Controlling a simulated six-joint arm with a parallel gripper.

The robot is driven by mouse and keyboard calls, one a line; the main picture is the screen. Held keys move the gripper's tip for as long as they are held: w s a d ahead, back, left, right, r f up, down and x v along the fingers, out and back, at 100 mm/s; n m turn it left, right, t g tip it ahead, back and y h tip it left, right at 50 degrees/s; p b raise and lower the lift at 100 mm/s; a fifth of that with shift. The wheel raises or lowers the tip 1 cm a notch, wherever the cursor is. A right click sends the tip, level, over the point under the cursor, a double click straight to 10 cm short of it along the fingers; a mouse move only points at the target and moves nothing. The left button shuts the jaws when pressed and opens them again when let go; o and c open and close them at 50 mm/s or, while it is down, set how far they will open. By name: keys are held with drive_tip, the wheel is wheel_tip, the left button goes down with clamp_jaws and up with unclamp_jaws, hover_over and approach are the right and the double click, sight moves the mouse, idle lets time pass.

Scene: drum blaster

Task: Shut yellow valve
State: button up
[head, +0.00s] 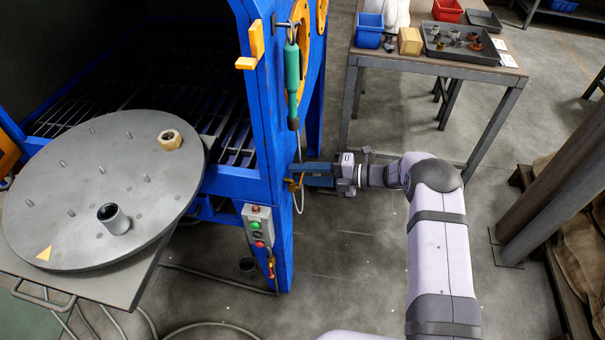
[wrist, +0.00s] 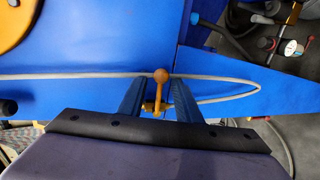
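The yellow valve (wrist: 151,106) is on the blue machine side, with its lever ending in an orange-brown ball knob (wrist: 160,75). In the head view the valve (head: 294,184) shows as a small yellow piece at the blue post, partly hidden by my gripper (head: 303,171). My gripper comes from the right, with its fingertips by the post. In the wrist view my gripper (wrist: 158,85) is open, with the lever and knob between its two blue fingers. Gaps show on both sides of the lever, and I see no clear contact.
A grey hose (wrist: 80,76) runs across the blue panel and loops near the valve. A green-handled tool (head: 292,80) hangs above my gripper. A control box (head: 258,224) is below left. A round plate (head: 95,190) lies left; a workbench (head: 437,65) stands behind.

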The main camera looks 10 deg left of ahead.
drive_tip(key=d+r, duration=0.1)
drive_tip(key=d, duration=0.6)
drive_tip(key=shift+r+b, duration=0.25)
drive_tip(key=shift+b, duration=0.1)
drive_tip(key=shift+d, duration=0.1)
